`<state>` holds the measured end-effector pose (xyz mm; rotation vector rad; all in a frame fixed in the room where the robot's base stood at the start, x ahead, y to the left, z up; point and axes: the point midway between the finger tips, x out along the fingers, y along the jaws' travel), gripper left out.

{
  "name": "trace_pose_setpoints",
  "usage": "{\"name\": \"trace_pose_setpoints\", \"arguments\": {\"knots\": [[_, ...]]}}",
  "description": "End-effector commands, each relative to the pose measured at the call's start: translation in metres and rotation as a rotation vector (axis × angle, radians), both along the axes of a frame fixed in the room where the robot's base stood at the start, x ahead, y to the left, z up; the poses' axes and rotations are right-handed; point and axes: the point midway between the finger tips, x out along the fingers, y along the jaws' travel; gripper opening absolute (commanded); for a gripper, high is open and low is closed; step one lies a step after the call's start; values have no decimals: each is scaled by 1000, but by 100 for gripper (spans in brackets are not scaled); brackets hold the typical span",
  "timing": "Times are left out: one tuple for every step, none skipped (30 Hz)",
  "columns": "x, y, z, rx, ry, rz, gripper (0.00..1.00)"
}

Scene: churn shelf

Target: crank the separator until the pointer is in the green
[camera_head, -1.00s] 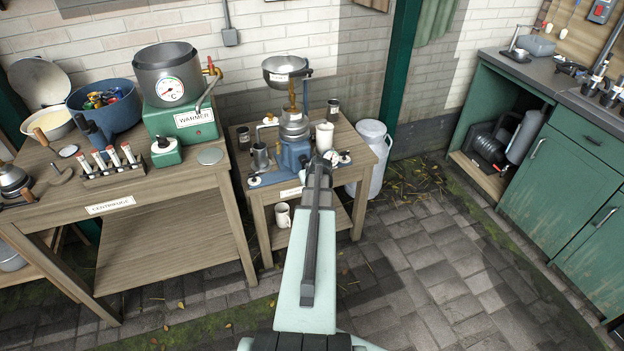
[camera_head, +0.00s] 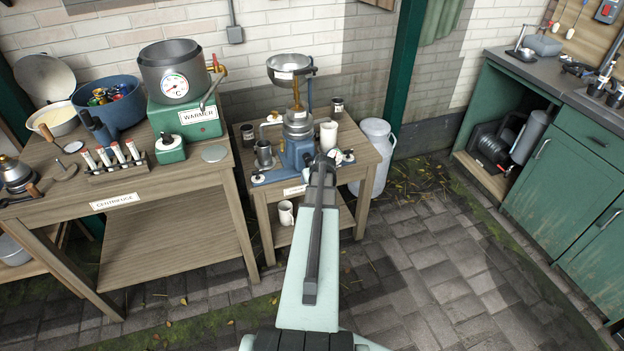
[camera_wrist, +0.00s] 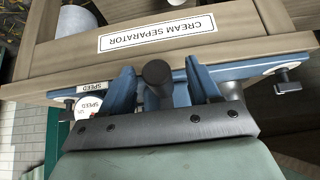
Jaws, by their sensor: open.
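The cream separator (camera_head: 297,135) stands on a small wooden table, with a steel bowl (camera_head: 289,68) on top and a blue body and base. In the wrist view its blue base edge (camera_wrist: 248,73) runs above the table front. The round white speed dial (camera_wrist: 88,106) is partly hidden by my gripper; its pointer cannot be read. My gripper (camera_wrist: 161,80) is open, a blue finger on each side of a dark round knob (camera_wrist: 157,72), apparently the crank handle. Contact cannot be told. In the head view my gripper (camera_head: 325,163) is at the separator's front right.
A white cup (camera_head: 328,135) and dark jars (camera_head: 336,107) stand close around the separator. A mug (camera_head: 286,213) sits on the lower shelf. The warmer (camera_head: 185,112) is on the left table, a white can (camera_head: 374,150) behind right. The paved floor to the right is clear.

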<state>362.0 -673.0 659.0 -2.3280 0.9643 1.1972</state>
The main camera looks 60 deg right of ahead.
Motion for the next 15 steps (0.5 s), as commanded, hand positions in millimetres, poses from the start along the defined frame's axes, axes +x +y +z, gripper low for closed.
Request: {"name": "trace_pose_setpoints", "arguments": {"knots": [[0,0,1,0,0,0,61],[-1,1,1,0,0,0,61],[-1,1,2,0,0,0,61],[-2,2,3,0,0,0,61],[-2,3,4,0,0,0,61],[-3,4,6,0,0,0,61],[-4,5,8,0,0,0,61],[-5,5,9,0,0,0,61],[-6,7,12,0,0,0,61],[-7,7,13,0,0,0,61],[-7,8,15,-1,-1,0,61],[-9,9,17,-1,-1,0,61],[-9,10,19,-1,0,-1,61],[-10,11,20,-1,0,-1,61],[-11,12,22,-1,0,-1,61]]}}
